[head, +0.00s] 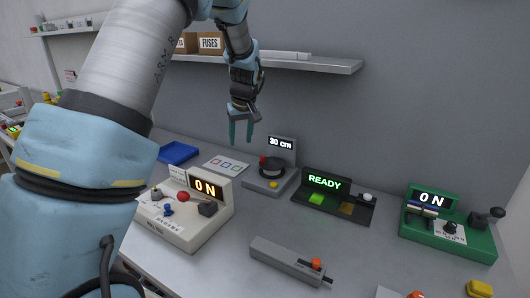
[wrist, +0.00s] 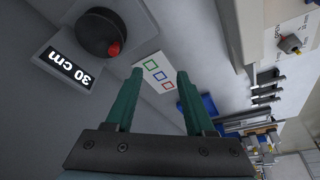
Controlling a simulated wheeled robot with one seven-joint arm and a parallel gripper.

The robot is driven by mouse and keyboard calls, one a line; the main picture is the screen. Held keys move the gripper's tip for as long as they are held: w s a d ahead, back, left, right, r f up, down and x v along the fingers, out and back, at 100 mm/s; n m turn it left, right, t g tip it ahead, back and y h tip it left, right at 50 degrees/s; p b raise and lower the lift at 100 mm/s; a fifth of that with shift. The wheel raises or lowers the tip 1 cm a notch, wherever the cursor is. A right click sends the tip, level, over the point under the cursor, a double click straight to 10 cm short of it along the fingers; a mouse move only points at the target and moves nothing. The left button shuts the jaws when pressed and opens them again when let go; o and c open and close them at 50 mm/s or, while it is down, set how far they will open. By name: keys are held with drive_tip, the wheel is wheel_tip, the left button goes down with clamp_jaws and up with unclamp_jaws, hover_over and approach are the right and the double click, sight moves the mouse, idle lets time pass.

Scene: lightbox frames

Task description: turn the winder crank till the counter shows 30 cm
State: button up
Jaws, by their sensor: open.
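The winder (head: 270,178) is a grey unit at the back of the bench with a dark round drum. Its counter (head: 280,143) reads 30 cm, and the same reading shows upside down in the wrist view (wrist: 68,68). The red crank knob (head: 263,159) sits at the drum's edge; it also shows in the wrist view (wrist: 114,49). My gripper (head: 241,142) has teal fingers, is open and empty, and hangs above and left of the winder, apart from the crank.
A card with coloured squares (head: 226,164) and a blue tray (head: 178,152) lie left of the winder. A READY unit (head: 338,197) stands to its right, a white ON unit (head: 184,220) in front. A shelf (head: 320,64) with boxes hangs behind my arm.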

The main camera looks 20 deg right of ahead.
approach(263, 157)
drive_tip(key=r, duration=0.1)
drive_tip(key=shift+t, duration=0.4)
drive_tip(key=p+x, duration=0.1)
drive_tip(key=x, duration=0.2)
drive_tip(key=p+x, duration=0.2)
drive_tip(key=x, duration=0.1)
drive_tip(key=p+x, duration=0.1)
drive_tip(key=x, duration=0.3)
drive_tip(key=shift+s+f+p, duration=0.25)
drive_tip(key=shift+s+p, duration=0.05)
drive_tip(key=shift+c, duration=0.2)
clamp_jaws()
